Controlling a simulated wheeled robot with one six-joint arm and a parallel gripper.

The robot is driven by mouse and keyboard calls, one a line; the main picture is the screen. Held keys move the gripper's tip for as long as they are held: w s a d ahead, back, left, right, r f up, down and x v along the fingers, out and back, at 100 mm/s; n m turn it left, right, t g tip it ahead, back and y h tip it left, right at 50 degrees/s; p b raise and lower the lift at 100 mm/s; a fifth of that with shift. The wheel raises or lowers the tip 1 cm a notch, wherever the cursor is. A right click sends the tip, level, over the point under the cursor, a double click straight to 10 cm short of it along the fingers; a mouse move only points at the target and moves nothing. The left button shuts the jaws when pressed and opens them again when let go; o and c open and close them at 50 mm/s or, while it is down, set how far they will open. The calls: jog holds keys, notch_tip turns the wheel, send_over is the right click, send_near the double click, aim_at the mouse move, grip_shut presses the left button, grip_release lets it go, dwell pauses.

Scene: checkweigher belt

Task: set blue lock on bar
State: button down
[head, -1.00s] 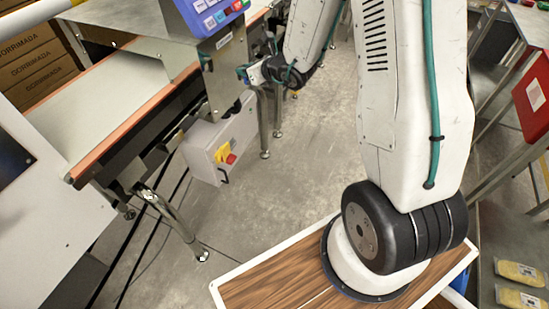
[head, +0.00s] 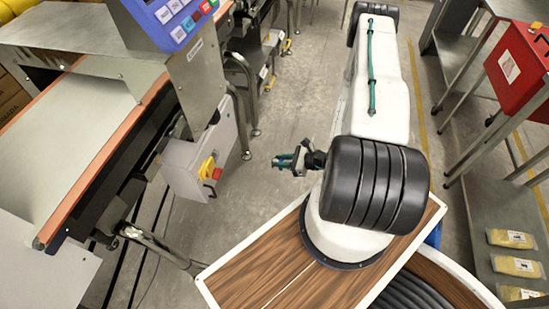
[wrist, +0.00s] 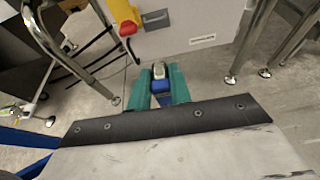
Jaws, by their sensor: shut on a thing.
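The blue lock (wrist: 162,98) with a grey top is between the teal fingers of my gripper (wrist: 160,86) in the wrist view. My gripper is shut on it. In the head view my gripper (head: 283,160) is to the right of the grey control box (head: 185,172), with floor showing between them; the lock is too small to make out there. The box carries a yellow and red switch (head: 208,169), also in the wrist view (wrist: 127,27). A small dark bar-like part (wrist: 155,18) is beside the switch; I cannot tell if it is the bar.
The belt frame (head: 75,150) and the blue display unit (head: 180,20) stand at the left. Metal legs (wrist: 270,50) flank the box. A red case (head: 520,70) and a shelf with yellow packs (head: 512,238) are at the right. The floor between is clear.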

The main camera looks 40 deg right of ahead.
aim_at(272, 161)
jog(key=shift+a+f, duration=0.2)
jog(key=shift+a, duration=0.1)
jog(key=shift+w+a, duration=1)
jog(key=shift+w, duration=0.15)
jog(key=shift+w+a, duration=2.15)
jog(key=shift+w, duration=0.9)
jog(key=shift+w+a, duration=2.15)
jog(key=shift+w, duration=0.85)
jog(key=shift+w+a, duration=2.15)
jog(key=shift+w, duration=0.9)
jog(key=shift+w, duration=0.1)
jog(key=shift+a+f, duration=0.1)
jog(key=shift+f, duration=1.3)
jog(key=shift+f, duration=0.1)
